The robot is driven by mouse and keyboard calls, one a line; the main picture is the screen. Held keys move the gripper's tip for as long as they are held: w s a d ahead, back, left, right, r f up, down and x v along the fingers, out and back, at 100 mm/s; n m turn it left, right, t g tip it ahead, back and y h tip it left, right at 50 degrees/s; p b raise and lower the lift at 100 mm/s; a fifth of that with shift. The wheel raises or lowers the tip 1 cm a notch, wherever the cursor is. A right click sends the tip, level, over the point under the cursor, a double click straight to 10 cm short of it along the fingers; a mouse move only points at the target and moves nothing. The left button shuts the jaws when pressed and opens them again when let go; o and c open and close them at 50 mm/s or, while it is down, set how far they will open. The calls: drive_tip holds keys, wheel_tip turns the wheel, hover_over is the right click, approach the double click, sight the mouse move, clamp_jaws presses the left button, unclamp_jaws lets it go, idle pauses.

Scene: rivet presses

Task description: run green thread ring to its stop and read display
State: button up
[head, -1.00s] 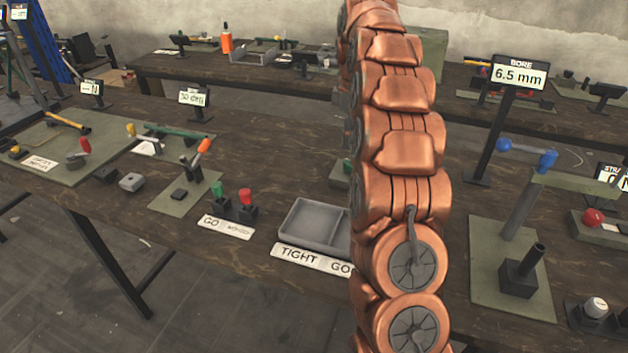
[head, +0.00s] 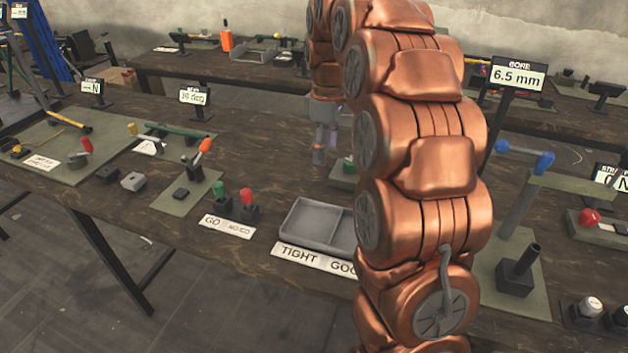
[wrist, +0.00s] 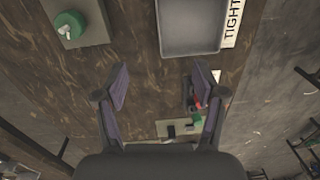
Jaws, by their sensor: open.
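A round green piece with a pale top (wrist: 70,26), which looks like the thread ring, sits on a grey-green pad (wrist: 82,38) at the upper left of the wrist view. In the head view my arm hides it; only an edge of the pad (head: 343,173) shows. My gripper (wrist: 160,80) is open and empty over the bare table, with the green piece beyond and left of its left finger. In the head view my gripper (head: 325,148) hangs above the table behind the tray. I cannot tell which display belongs to the ring.
A grey tray (head: 290,236) stands at the table's front edge behind a TIGHT label (head: 299,256). A BORE display (head: 519,78) reads 6.5 mm; a smaller display (head: 195,97) is hard to read.

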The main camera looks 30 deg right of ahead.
drive_tip(key=s+a+r+m+p, duration=0.1)
drive_tip(key=s+a+m, duration=0.1)
drive_tip(key=s+a, duration=0.6)
drive_tip(key=shift+s+a+g, duration=0.3)
drive_tip(key=shift+s+a, duration=0.05)
drive_tip(key=shift+s, duration=0.9)
drive_tip(key=s+a+f+m+p, duration=0.1)
drive_tip(key=s+a+f+m, duration=0.1)
drive_tip(key=s, duration=0.9)
drive_tip(key=s+a+f+m+p, duration=0.2)
drive_tip(key=s+a+f+m, duration=0.1)
drive_tip(key=s, duration=0.8)
drive_tip(key=shift+a+m+g, duration=0.4)
drive_tip(key=shift+a, duration=0.45)
